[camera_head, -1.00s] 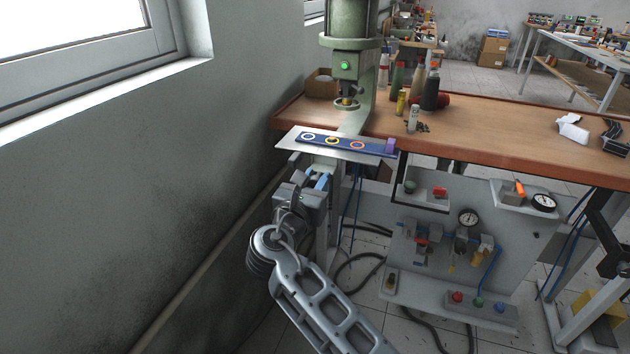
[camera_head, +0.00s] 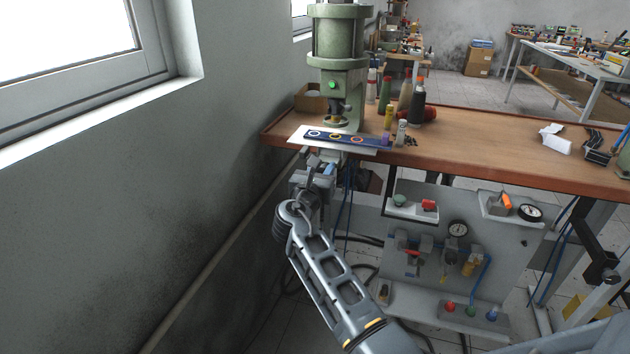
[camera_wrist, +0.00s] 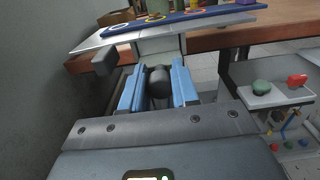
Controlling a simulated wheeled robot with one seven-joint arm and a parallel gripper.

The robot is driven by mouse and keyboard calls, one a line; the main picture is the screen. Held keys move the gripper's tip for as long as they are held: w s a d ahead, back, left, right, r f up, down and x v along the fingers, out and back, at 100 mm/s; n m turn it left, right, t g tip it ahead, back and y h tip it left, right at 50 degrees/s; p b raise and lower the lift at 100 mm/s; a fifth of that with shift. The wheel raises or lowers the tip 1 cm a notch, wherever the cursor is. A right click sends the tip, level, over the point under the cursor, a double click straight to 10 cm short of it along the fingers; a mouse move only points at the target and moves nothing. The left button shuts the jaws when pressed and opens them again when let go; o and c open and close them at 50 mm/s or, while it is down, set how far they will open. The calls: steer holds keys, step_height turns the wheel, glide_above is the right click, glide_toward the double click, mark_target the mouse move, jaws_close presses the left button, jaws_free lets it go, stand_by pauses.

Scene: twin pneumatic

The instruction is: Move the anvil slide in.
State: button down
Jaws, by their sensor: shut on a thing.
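The anvil slide is a pale metal plate (camera_head: 297,137) under the green press (camera_head: 338,60), its front part jutting past the bench's front edge. On it lies a dark blue strip (camera_head: 374,141) with several coloured rings. The plate also shows at the top of the wrist view (camera_wrist: 95,42). Below the plate, my gripper (camera_wrist: 158,75) has its blue fingers on either side of a dark rounded knob (camera_wrist: 158,84) and is shut on it. In the head view, my gripper (camera_head: 324,172) is small and partly hidden by my wrist.
The wooden bench (camera_head: 480,150) extends to the right, with bottles (camera_head: 415,105) near the press. The grey wall (camera_head: 180,220) is close on the left. A panel with gauges and valves (camera_head: 440,250) hangs below the bench.

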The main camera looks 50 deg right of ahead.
steer(key=shift+d, duration=0.2)
steer(key=c, duration=0.9)
jaws_free()
steer(key=shift+w+d, duration=0.1)
steer(key=shift+o, duration=0.2)
steer(key=shift+d, duration=0.1)
steer(key=shift+s, duration=0.2)
steer(key=v, duration=0.8)
steer(key=shift+w+a, duration=0.25)
steer(key=shift+w, duration=0.05)
